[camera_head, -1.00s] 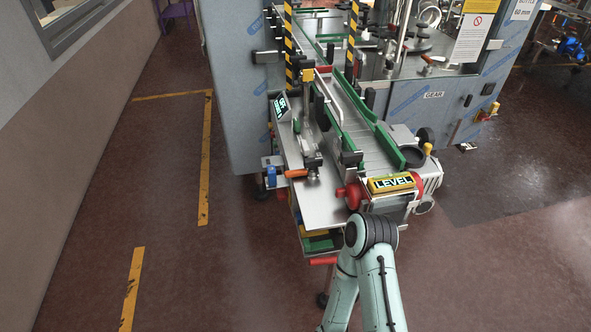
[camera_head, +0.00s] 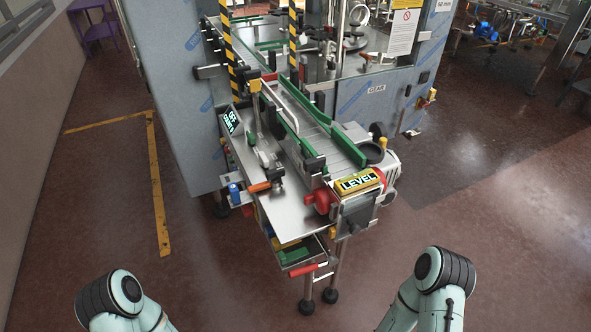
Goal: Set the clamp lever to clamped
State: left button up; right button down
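A lever with an orange handle (camera_head: 260,187) sits at the near left of the steel conveyor table (camera_head: 287,215), its handle pointing left. It looks like the clamp lever, but no label on it is readable. An upright post with a yellow top (camera_head: 255,87) stands farther back on the same table. Neither gripper is in view. Only bent links of my two arms show at the bottom left and bottom right, well short of the table.
A yellow LEVEL box (camera_head: 358,182) and a red knob (camera_head: 321,201) are at the table's near right. An open drawer (camera_head: 297,254) with a red handle juts out below. Green guide rails (camera_head: 368,150) run back to the grey machine (camera_head: 165,90). The floor in front is clear.

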aim_at(261, 186)
jog(key=i+j+z, duration=0.3)
jog(key=j+z, duration=0.25)
jog(key=i+j+z, duration=0.15)
jog(key=j+z, duration=0.15)
jog(key=i+j+z, duration=0.2)
jog(key=j, duration=0.35)
jog(key=j+z, duration=0.15)
jog(key=j, duration=0.4)
jog(key=i+j, duration=0.1)
jog(key=j, duration=0.55)
jog(key=i+j, duration=0.1)
jog(key=j, duration=0.6)
jog(key=i+j+z, duration=0.1)
jog(key=j, duration=0.55)
